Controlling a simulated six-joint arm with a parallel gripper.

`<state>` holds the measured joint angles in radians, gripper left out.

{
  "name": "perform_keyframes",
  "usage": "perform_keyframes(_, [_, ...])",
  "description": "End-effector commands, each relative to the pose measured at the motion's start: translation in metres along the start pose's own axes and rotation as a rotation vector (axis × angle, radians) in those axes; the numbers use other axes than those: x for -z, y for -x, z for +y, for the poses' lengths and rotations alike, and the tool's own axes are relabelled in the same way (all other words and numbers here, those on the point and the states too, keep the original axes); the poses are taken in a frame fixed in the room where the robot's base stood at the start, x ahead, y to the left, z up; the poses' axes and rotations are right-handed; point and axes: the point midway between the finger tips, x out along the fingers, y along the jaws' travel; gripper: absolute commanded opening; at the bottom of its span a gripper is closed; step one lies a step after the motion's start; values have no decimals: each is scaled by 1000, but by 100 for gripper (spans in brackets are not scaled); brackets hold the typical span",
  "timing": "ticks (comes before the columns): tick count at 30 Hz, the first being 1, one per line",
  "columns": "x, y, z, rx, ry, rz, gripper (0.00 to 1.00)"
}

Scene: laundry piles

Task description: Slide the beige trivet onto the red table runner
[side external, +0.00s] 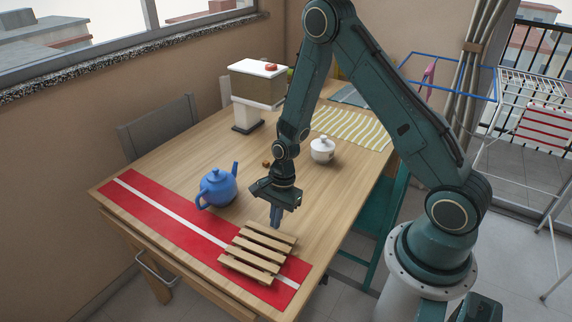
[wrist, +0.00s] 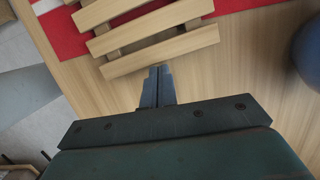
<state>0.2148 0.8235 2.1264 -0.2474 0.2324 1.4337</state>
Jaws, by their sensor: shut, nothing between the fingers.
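The beige trivet (side external: 259,251) is a slatted wooden rack lying flat near the table's front corner. Most of it lies over the red table runner (side external: 160,216), which has a white stripe along its length. Its back slat reaches past the runner onto bare wood. The trivet (wrist: 153,31) and the red runner (wrist: 62,36) also show at the top of the wrist view. My gripper (side external: 275,222) is shut and empty, pointing down just behind the trivet's back slat. In the wrist view the closed fingertips (wrist: 158,72) are close to that slat; I cannot tell whether they touch.
A blue teapot (side external: 218,187) stands left of my gripper, by the runner's back edge. A white lidded pot (side external: 322,150) and a striped cloth (side external: 352,128) are farther back. A coffee-machine-like appliance (side external: 257,88) stands at the back left. The table's front edge is close to the trivet.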

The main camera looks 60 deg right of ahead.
Motion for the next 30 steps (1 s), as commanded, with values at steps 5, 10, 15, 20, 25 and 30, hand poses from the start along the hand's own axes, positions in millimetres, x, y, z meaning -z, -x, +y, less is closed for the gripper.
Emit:
perform_keyframes(5, [-23,-6,0,0,3,0,0])
perform_keyframes(10, [-30,-7,0,1,0,0,0])
perform_keyframes(15, [-30,-7,0,1,-1,0,0])
perform_keyframes(20, [-29,-7,0,1,0,0,0])
perform_keyframes(25, [-26,-6,0,1,0,0,0])
perform_keyframes(30, [-14,-4,0,2,-3,0,0])
